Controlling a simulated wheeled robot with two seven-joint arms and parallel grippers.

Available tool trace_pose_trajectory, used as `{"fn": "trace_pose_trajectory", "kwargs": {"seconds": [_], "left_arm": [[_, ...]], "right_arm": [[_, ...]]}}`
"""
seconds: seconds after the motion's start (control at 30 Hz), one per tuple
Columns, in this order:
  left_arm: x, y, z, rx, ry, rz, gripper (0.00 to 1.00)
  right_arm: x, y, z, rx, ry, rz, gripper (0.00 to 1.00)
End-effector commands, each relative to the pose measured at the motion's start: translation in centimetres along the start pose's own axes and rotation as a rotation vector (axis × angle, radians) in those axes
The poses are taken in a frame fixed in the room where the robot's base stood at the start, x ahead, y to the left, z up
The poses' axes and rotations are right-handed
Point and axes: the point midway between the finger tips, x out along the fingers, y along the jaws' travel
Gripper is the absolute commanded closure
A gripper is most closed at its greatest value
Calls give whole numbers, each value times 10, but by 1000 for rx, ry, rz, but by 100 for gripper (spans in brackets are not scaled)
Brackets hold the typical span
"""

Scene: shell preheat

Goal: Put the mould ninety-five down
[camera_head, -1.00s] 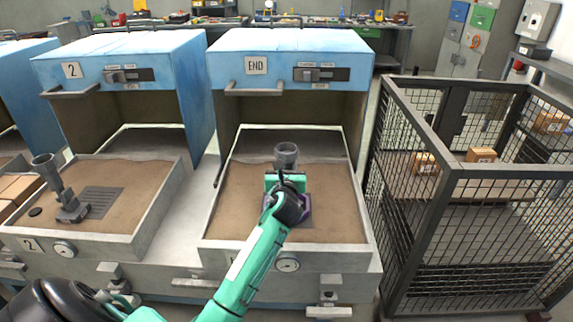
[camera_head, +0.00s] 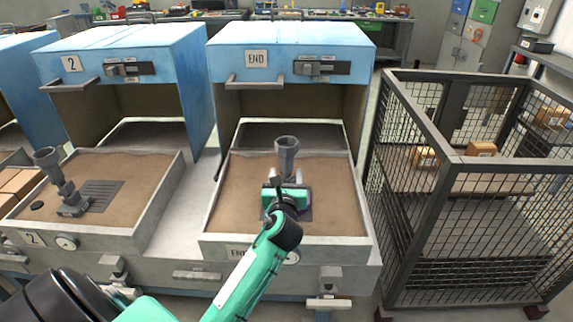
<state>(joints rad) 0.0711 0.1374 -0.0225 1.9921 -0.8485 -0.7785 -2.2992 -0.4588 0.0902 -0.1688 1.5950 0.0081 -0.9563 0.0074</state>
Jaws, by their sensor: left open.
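A grey mould with a funnel-shaped top (camera_head: 287,150) stands upright in the sand tray (camera_head: 228,244) in front of the oven marked END. My left gripper (camera_head: 286,188), green with a dark wrist, is just in front of the mould's lower part and hides its base. The gripper is open; whether its fingers touch the mould I cannot tell. A purple part shows at the gripper's side. A similar grey mould (camera_head: 66,188) stands in the sand tray marked 2 (camera_head: 165,200), beside a dark grate. My right gripper is not in view.
The END oven (camera_head: 230,65) and the oven marked 2 (camera_head: 85,65) stand open behind their trays. A black wire cage (camera_head: 450,165) with cardboard boxes is at the right. Bare sand lies around the mould in the END tray.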

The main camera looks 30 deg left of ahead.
Motion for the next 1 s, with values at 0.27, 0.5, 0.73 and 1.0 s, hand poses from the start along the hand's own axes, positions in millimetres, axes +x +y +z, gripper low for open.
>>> {"fn": "trace_pose_trajectory", "kwargs": {"seconds": [0.27, 0.5, 0.73, 1.0], "left_arm": [[-28, 0, 0, -1, 0, 0, 47], [-29, 0, 0, -1, 0, 1, 47], [-29, 0, 0, -1, 0, 1, 47], [-42, 5, -19, -160, 71, 8, 47]], "right_arm": [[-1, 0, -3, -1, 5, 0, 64], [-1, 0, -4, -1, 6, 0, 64], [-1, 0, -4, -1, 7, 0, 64], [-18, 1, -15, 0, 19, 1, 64]]}}
